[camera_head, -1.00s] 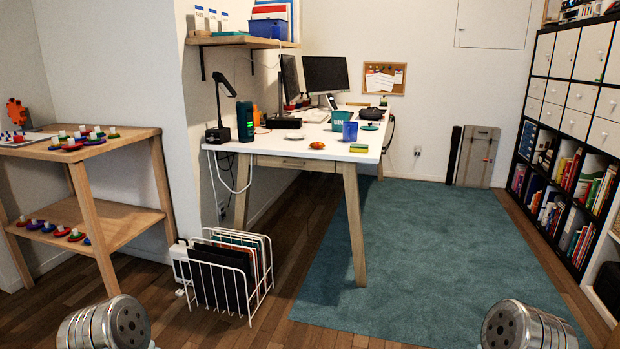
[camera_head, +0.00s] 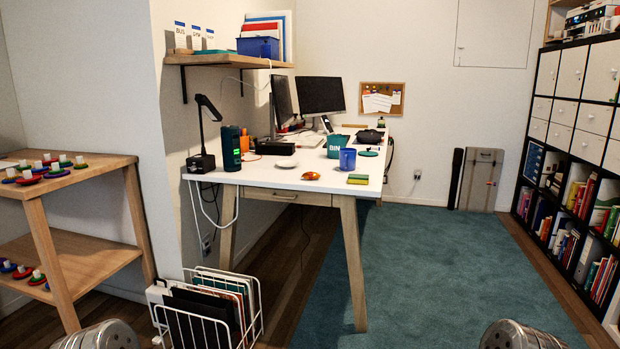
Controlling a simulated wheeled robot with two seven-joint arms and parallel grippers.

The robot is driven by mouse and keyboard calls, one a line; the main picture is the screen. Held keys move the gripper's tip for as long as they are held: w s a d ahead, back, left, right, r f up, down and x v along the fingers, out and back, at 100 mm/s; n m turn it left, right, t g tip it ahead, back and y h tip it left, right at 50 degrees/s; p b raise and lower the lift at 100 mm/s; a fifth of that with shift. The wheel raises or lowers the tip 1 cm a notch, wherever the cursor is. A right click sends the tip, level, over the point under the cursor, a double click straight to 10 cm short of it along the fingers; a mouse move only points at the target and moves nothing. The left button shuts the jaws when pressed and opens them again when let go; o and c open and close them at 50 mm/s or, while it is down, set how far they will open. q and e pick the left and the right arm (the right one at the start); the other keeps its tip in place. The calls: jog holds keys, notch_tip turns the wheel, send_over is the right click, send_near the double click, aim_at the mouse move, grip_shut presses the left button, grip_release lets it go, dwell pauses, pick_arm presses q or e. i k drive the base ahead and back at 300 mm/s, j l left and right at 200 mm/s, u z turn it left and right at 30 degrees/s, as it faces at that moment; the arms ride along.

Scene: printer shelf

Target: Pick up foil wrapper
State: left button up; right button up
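A small crumpled orange-brown thing (camera_head: 311,176) lies on the white desk (camera_head: 262,174), near its front edge and left of a sponge. It may be the foil wrapper, but it is too small to tell. Neither gripper is in view; only rounded metal parts of my arms show at the bottom left and bottom right. The desk stands well ahead of me.
The sponge (camera_head: 358,179), a blue cup (camera_head: 347,159) and a teal bin (camera_head: 337,146) stand on the desk. A white wire file rack (camera_head: 258,318) stands on the floor before it. A wooden shelf (camera_head: 80,180) is at left. The teal rug (camera_head: 430,270) is clear.

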aim_at(310, 176)
jog(key=i+z, duration=0.1)
jog(key=i, duration=0.55)
jog(key=i+j+z, duration=0.15)
jog(key=i, duration=0.45)
